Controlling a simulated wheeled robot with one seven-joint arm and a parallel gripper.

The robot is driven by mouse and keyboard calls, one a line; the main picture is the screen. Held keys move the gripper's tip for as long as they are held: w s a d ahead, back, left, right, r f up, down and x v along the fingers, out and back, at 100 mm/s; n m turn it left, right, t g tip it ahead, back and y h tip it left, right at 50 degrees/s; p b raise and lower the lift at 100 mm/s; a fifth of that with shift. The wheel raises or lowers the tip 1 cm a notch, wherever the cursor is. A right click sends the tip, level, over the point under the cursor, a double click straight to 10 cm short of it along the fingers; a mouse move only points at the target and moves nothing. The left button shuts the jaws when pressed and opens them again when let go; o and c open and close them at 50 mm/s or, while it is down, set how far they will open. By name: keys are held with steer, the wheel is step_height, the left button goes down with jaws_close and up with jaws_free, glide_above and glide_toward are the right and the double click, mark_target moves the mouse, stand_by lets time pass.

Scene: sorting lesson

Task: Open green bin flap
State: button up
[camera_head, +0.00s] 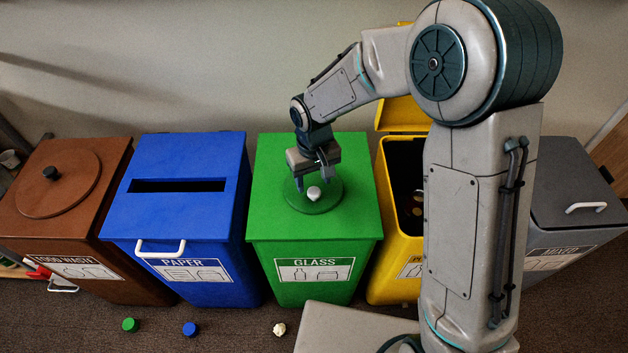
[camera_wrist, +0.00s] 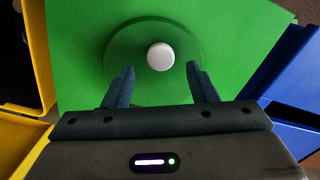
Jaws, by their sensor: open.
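The green bin (camera_head: 270,237), labelled GLASS, stands in the middle of the row. Its round green flap (camera_head: 325,202) lies flat in the top, with a white knob (camera_head: 314,193) on it. The flap also shows in the wrist view (camera_wrist: 127,52), with the knob (camera_wrist: 160,57) near its middle. My gripper (camera_head: 313,184) is over the flap, pointing down. In the wrist view its two blue fingers (camera_wrist: 160,82) are spread, with the knob just beyond the tips and nothing between them. I cannot tell the exact height of the fingertips above the flap.
A blue PAPER bin (camera_head: 172,213) stands left, a brown FOOD WASTE bin (camera_head: 115,165) farther left. A yellow bin (camera_head: 386,200) with raised lid stands right, a grey bin (camera_head: 560,200) beyond. A green cap (camera_head: 130,325), blue cap (camera_head: 190,329) and pale crumpled piece (camera_head: 279,329) lie on the floor.

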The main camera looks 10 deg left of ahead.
step_height(320, 180, up, 12)
steer(key=p, duration=0.1)
steer(key=shift+r, duration=0.2)
steer(key=shift+p, duration=0.4)
steer(key=f+n+p, duration=0.1)
steer(key=f, duration=0.4)
steer(key=f+n+p, duration=0.2)
steer(key=f, duration=0.3)
steer(key=f+n+p, duration=0.1)
steer(key=f, duration=0.4)
steer(key=shift+s+f, duration=0.15)
steer(key=shift+s, duration=0.05)
steer(key=shift+n, duration=0.3)
jaws_close()
steer(key=shift+d+p, duration=0.1)
steer(key=shift+p, duration=0.2)
